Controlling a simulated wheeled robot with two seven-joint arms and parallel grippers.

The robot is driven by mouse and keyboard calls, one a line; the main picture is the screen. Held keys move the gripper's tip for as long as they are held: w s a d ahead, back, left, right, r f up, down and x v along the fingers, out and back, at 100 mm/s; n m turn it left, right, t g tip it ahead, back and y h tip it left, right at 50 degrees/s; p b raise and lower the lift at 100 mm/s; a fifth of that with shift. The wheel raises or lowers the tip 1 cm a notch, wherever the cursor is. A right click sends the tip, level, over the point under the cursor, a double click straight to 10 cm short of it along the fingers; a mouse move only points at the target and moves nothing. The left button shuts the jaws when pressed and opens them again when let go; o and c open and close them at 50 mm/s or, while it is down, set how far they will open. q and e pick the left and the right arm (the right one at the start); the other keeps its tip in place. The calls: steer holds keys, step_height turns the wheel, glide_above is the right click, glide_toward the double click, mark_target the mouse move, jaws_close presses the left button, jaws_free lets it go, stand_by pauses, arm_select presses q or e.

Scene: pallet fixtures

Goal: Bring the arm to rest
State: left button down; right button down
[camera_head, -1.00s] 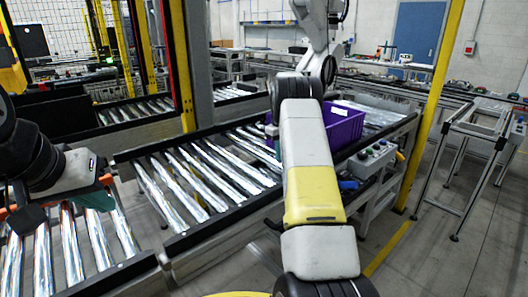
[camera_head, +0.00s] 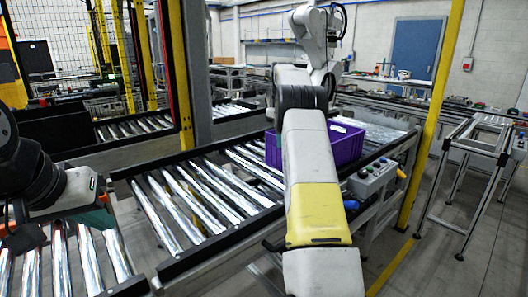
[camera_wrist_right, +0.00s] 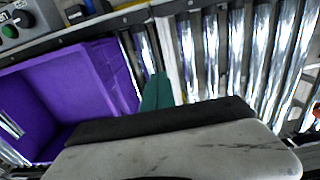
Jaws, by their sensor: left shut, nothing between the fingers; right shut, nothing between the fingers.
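My left gripper (camera_head: 94,215) shows at the left edge of the head view, above the near rollers. It is shut and empty, and my wrist partly covers it. My right arm (camera_head: 315,165), white with a yellow band, reaches forward through the middle of the head view. It hides the right gripper there. In the right wrist view the right gripper's teal fingers (camera_wrist_right: 157,92) are shut with nothing between them. They are beside the purple crate (camera_wrist_right: 97,68), over the roller conveyor. The crate also shows in the head view (camera_head: 345,145), partly behind my arm.
The roller conveyor (camera_head: 205,198) runs under and beside my right arm. A control box with buttons (camera_head: 372,180) is on its right side. A yellow post (camera_head: 436,110) and a metal frame stand (camera_head: 470,160) are at the right. The floor between them is open.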

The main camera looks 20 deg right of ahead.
steer(key=s+a+r+m+t+y, duration=0.1)
steer(key=s+a+r+t, duration=0.1)
steer(key=s+a+r, duration=0.45)
steer(key=s+a+r+m+t, duration=0.1)
steer(key=s+a+r, duration=0.3)
steer(key=s+r, duration=0.5)
steer(key=s+a+f+t, duration=0.1)
steer(key=s+a+f, duration=0.2)
steer(key=s, duration=0.5)
steer(key=s+a+f+m+t+y, duration=0.1)
steer(key=s+a+f, duration=0.2)
steer(key=s, duration=0.5)
steer(key=s+a+f+m+t, duration=0.1)
steer(key=s+a+f, duration=0.2)
steer(key=s, duration=0.5)
steer(key=shift+s+a+f, duration=0.15)
steer(key=shift+s+a, duration=0.2)
steer(key=shift+a, duration=0.25)
steer(key=shift+d, duration=0.1)
